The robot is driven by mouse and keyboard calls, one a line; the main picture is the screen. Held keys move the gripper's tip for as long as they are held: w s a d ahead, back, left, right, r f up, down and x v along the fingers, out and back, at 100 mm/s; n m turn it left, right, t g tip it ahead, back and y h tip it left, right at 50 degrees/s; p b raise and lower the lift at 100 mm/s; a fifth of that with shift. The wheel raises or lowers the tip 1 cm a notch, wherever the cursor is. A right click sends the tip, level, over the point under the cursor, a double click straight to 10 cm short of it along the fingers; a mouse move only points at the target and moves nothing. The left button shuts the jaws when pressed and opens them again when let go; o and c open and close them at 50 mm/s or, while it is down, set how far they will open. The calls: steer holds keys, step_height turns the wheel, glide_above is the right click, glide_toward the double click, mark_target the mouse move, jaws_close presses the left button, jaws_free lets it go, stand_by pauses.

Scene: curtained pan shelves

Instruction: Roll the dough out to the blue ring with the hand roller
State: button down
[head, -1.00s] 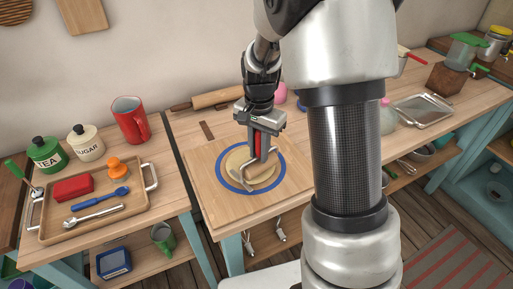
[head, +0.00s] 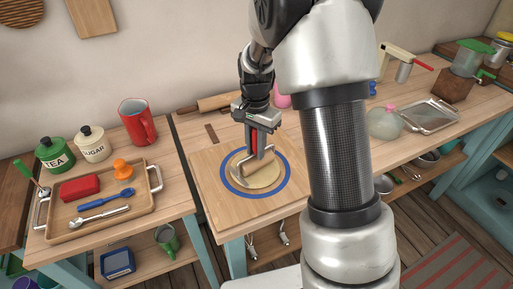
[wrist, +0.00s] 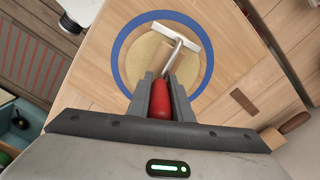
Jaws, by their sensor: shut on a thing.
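The pale round dough (head: 262,184) lies flat on a wooden board, inside the blue ring (head: 254,198). In the wrist view the dough (wrist: 143,60) leaves a strip of bare board inside the ring (wrist: 117,60) on several sides. My gripper (head: 258,145) is over the board, shut on the red handle of the hand roller (wrist: 160,103). My fingers partly hide the handle, and the roller covers part of the dough.
A wooden tray (head: 137,207) with a red block and utensils stands on the left table. A red mug (head: 137,122), canisters and a rolling pin (head: 213,102) are behind. A clear bottle (head: 383,125) and metal tray (head: 428,117) lie right, past my arm.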

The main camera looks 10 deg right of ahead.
steer(key=shift+w+a+p, duration=0.25)
steer(key=shift+w+a, duration=0.1)
steer(key=shift+w, duration=0.45)
steer(key=shift+w+a+p, duration=0.25)
steer(key=shift+w+a, duration=0.1)
steer(key=shift+w, duration=0.4)
steer(key=shift+w+a, duration=0.1)
steer(key=shift+w, duration=0.05)
steer(key=shift+w+a+f, duration=0.15)
steer(key=shift+w+a, duration=0.15)
steer(key=shift+w, duration=0.4)
steer(key=shift+s, duration=0.1)
steer(key=shift+s+d, duration=0.4)
steer(key=shift+s, duration=0.35)
steer(key=shift+s+d, duration=0.35)
steer(key=shift+s, duration=0.4)
